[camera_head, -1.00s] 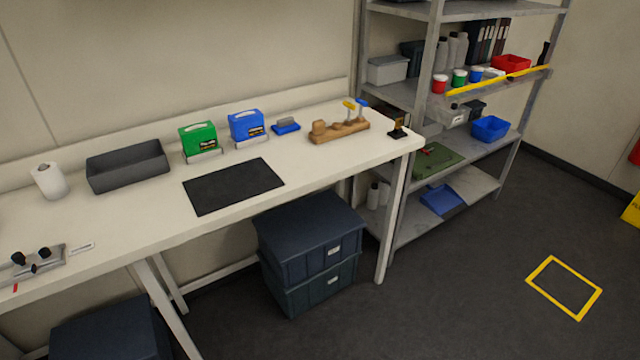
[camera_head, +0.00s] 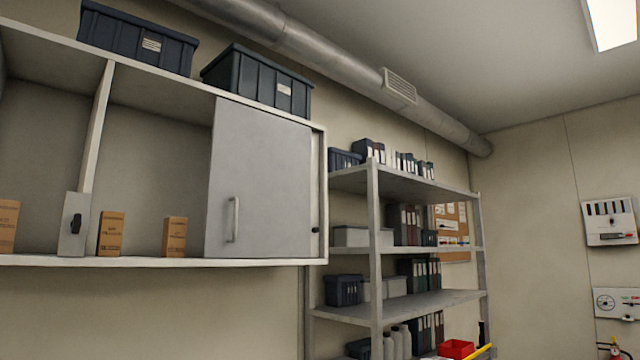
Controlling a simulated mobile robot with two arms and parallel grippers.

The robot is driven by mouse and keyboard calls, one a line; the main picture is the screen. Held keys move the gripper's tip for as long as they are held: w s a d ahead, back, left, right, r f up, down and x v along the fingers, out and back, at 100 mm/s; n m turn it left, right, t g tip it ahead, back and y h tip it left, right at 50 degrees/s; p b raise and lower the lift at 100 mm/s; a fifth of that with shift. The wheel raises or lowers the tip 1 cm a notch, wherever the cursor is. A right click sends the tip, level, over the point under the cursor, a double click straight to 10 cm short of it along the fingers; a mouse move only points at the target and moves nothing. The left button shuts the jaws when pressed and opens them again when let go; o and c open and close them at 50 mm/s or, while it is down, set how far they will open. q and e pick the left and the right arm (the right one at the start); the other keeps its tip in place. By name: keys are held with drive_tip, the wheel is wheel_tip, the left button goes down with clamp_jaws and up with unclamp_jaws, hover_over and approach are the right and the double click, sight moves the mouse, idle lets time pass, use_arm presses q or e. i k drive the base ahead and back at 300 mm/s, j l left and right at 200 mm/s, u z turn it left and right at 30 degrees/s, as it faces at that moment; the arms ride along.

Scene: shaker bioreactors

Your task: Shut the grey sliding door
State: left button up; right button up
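The grey sliding door (camera_head: 262,182) is in the wall cabinet (camera_head: 150,262) at the left of the head view. The door covers the right part of the cabinet, near its right end. A pale vertical handle (camera_head: 234,219) is on the door's lower left. The cabinet is open to the left of the door, with its inside showing on both sides of an upright divider (camera_head: 98,125). A small grey plate with a black latch (camera_head: 75,224) stands at the foot of the divider. Neither of my grippers is in view.
Several brown boxes (camera_head: 111,233) stand on the cabinet floor left of the door. Dark bins (camera_head: 258,84) sit on the cabinet top. A grey shelf rack (camera_head: 374,255) stands right of the cabinet. A duct (camera_head: 340,55) runs above.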

sight(258, 203)
drive_tip(key=i+j+z, duration=0.15)
drive_tip(key=j+z, duration=0.2)
drive_tip(key=j, duration=0.35)
drive_tip(key=j+z, duration=0.4)
drive_tip(key=j, duration=0.35)
drive_tip(key=j+z, duration=0.35)
drive_tip(key=j, duration=0.4)
